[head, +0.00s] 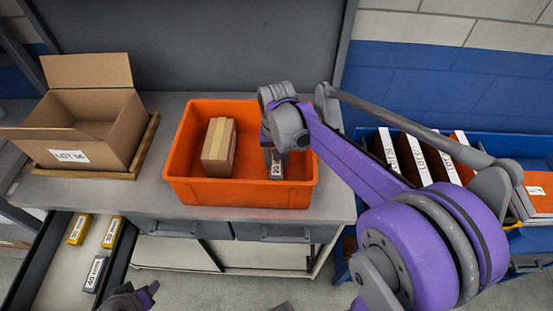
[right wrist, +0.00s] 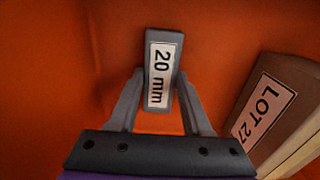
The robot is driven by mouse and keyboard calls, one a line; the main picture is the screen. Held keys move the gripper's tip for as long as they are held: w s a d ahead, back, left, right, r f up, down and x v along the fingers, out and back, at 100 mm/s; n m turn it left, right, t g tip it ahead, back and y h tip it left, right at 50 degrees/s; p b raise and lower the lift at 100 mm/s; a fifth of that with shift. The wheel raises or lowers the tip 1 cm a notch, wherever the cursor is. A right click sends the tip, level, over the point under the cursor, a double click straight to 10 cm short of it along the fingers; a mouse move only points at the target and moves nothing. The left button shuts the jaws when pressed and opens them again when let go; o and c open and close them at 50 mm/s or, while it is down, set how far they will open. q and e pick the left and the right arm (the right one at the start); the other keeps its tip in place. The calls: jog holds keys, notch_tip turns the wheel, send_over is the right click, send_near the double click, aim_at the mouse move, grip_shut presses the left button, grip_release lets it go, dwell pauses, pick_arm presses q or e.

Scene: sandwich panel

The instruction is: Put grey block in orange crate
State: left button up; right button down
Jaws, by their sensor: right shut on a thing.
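A grey block (head: 276,170) with a white "20 mm" label is inside the orange crate (head: 240,193), toward its right side. My right gripper (head: 272,154) reaches down into the crate and is shut on this block. In the right wrist view the block (right wrist: 161,72) sits between the two fingers (right wrist: 159,85), with orange all around it. I cannot tell whether the block touches the crate floor. My left gripper (head: 132,297) shows only in part at the bottom edge, and its jaws cannot be made out.
A cardboard box (head: 218,146), labelled "LOT 27" in the right wrist view (right wrist: 275,112), stands in the crate beside the block. An open carton (head: 92,125) stands left on a wooden tray (head: 138,158). An open drawer (head: 67,277) holds yellow blocks (head: 79,229) and a grey "40" block (head: 95,273).

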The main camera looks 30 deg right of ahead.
aim_at(276, 163)
jog(key=shift+c, duration=1.7)
grip_release()
jog(key=shift+r, duration=0.25)
notch_tip(276, 163, up, 12)
jog(key=p, duration=0.1)
jog(key=shift+f, duration=0.1)
